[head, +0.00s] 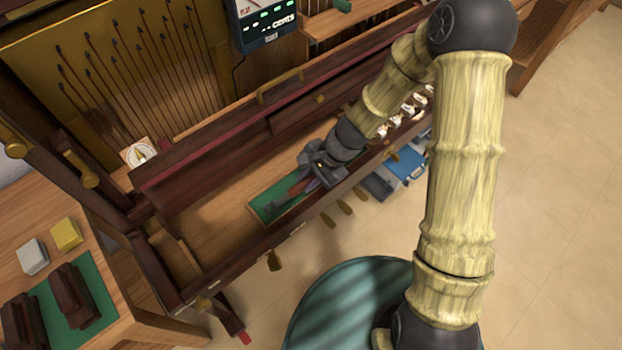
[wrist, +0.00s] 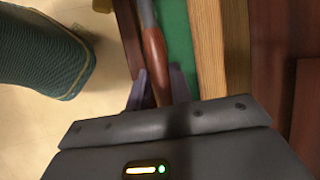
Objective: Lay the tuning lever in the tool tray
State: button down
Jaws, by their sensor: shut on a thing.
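The tuning lever has a brown wooden handle (wrist: 154,55) and a grey metal shaft (wrist: 147,12) in the wrist view. My gripper (wrist: 158,88) is shut on the handle, with one dark finger on each side. The tool tray is green-lined with a pale wooden rim (wrist: 207,45), and its lining lies below and beside the lever. In the head view the tray (head: 262,203) sits in the piano's long open bed, and my gripper (head: 312,183) is over its right end. The gap between lever and lining cannot be judged.
The dark piano case rail (head: 245,245) runs along the tray's front side. White keys (head: 408,108) stand to the right. A tuner display (head: 265,22) is at the back. A side bench (head: 115,325) at left holds dark blocks on a green mat. The bare wooden bed (head: 215,232) left of the tray is clear.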

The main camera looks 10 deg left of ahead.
jog(key=shift+w+a+f+b, duration=0.25)
jog(key=shift+w+a+f, duration=0.15)
jog(key=shift+f, duration=0.35)
jog(key=shift+w+a+f+b, duration=0.3)
jog(key=shift+a+f, duration=0.15)
jog(key=shift+f, duration=0.3)
jog(key=shift+w+a+f+b, duration=0.25)
jog(key=shift+w+a+f, duration=0.15)
jog(key=shift+f, duration=0.35)
jog(key=shift+f+b, duration=1.1)
jog(key=shift+f, duration=0.2)
jog(key=c, duration=1.2)
grip_release()
jog(key=shift+o, duration=0.2)
jog(key=shift+r, duration=0.1)
jog(key=shift+s+d+r+p, duration=0.4)
jog(key=shift+r+p, duration=0.35)
jog(key=shift+r, duration=0.4)
jog(key=shift+s+d+r+p, duration=0.3)
jog(key=shift+r+p, duration=0.4)
jog(key=shift+r, duration=0.5)
jog(key=shift+s+d+r+p, duration=0.4)
jog(key=shift+r+p, duration=0.35)
jog(key=shift+r, duration=0.4)
jog(key=shift+w, duration=0.1)
